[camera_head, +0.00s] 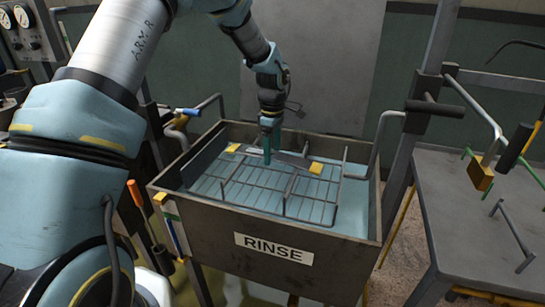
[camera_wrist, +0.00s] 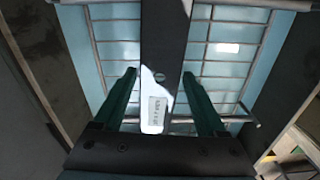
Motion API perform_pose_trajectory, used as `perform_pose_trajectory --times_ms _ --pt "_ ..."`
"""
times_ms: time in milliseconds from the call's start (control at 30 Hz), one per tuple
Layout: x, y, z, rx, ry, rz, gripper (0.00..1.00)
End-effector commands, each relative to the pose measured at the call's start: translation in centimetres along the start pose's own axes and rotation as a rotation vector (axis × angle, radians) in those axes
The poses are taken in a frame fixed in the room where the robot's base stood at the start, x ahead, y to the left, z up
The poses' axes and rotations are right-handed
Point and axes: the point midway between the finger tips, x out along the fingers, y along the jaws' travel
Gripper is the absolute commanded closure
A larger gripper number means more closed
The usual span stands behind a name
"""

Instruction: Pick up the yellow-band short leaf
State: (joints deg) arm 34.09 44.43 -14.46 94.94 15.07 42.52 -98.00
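The yellow-band short leaf (camera_head: 291,159) is a flat grey bar with a yellow patch near each end. It lies across a wire rack (camera_head: 285,204) in the rinse tank. In the wrist view the leaf (camera_wrist: 162,45) runs lengthwise between my fingers as a dark bar with a bright glare patch and a small label. My gripper (camera_head: 267,158) points down at the middle of the leaf. In the wrist view my gripper (camera_wrist: 159,74) is open, one green finger on each side of the leaf, with gaps showing. Finger depth against the leaf is unclear.
The metal tank (camera_head: 222,222) marked RINSE has raised walls around the rack and pale blue liquid. Curved pipes rise at its back corners. A grey table (camera_head: 455,232) at right holds a yellow padlock-like block (camera_head: 480,176). An orange-handled tool (camera_head: 136,196) hangs at the left.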

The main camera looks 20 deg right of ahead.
Motion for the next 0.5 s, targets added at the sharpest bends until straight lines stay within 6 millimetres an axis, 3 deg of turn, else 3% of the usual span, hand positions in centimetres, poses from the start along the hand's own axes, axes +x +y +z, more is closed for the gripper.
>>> perform_pose_trajectory --times_ms 67,500 --pt "-0.02 0.01 0.00 0.000 0.000 0.000 0.36" --pt "-0.03 0.00 0.00 0.000 0.000 0.000 0.86"
